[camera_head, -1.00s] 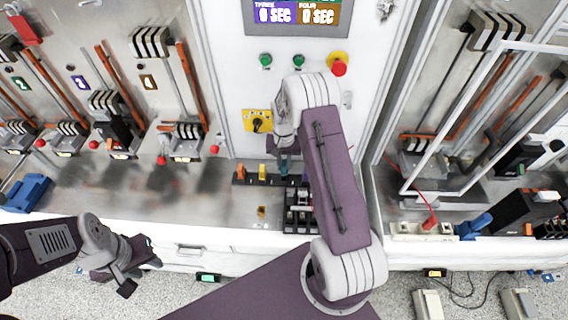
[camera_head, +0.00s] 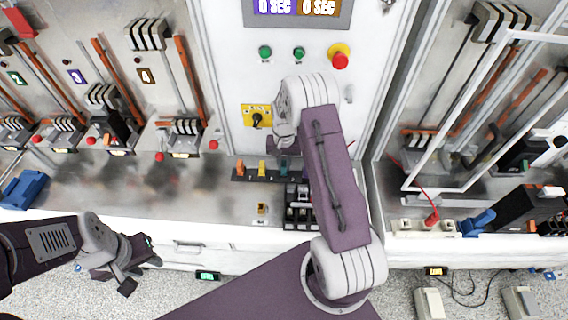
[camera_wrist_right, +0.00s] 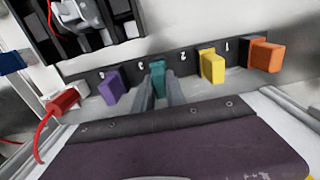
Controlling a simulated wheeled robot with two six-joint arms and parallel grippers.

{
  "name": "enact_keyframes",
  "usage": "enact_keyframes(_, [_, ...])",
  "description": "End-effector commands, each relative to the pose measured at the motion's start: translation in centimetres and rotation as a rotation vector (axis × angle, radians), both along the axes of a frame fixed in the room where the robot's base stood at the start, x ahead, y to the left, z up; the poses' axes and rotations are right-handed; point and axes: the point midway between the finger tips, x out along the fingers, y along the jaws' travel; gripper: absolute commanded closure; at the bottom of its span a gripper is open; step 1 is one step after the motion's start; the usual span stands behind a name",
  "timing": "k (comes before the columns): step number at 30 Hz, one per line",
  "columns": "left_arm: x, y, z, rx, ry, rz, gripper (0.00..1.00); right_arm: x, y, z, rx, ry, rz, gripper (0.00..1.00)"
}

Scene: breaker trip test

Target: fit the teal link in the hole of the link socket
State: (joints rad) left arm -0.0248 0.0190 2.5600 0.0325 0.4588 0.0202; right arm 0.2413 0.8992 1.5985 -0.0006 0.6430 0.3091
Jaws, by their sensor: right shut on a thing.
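The teal link (camera_wrist_right: 157,76) stands upright in a dark numbered rack (camera_wrist_right: 184,62), between the purple and yellow links. My right gripper (camera_wrist_right: 159,94) is shut on it, one finger on each side. My left gripper (camera_head: 143,271) is open and empty, at the lower left in front of the bench. I cannot tell for sure which part is the link socket; a black unit (camera_head: 298,215) stands just in front of the rack, partly behind my arm.
Purple (camera_wrist_right: 112,87), yellow (camera_wrist_right: 212,65) and orange (camera_wrist_right: 264,54) links stand in the same rack. A red plug with a cable (camera_wrist_right: 62,101) lies beyond its left end. A yellow switch plate (camera_head: 257,116) is on the panel behind.

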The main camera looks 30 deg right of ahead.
Motion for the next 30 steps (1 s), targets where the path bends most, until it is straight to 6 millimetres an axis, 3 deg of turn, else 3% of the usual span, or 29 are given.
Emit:
enact_keyframes(11, [0.0, 0.0, -0.8, 0.0, 0.0, 0.0, 0.64, 0.0, 0.0, -1.0, 0.0, 0.0, 0.0, 1.0])
enact_keyframes(12, [0.0, 0.0, -0.7, 0.0, 0.0, 0.0, 0.64, 0.0, 0.0, -1.0, -0.001, -0.001, 0.0, 0.78])
enact_keyframes(14, [0.0, 0.0, -0.7, 0.0, 0.0, 0.0, 0.64, 0.0, 0.0, -0.9, -0.001, -0.001, 0.0, 0.62])
enact_keyframes(15, [0.0, 0.0, -0.7, 0.0, 0.0, 0.0, 0.64, 0.0, 0.0, -0.9, -0.001, -0.001, 0.0, 0.59])
enact_keyframes(25, [0.0, 0.0, -0.9, 0.0, 0.0, 0.0, 0.64, 0.1, 0.0, -0.6, -0.001, -0.003, 0.0, 0.59])
enact_keyframes(30, [0.0, 0.0, -2.2, 0.0, 0.0, 0.0, 0.64, 0.2, -0.1, 2.5, -0.002, -0.008, 0.0, 0.59])
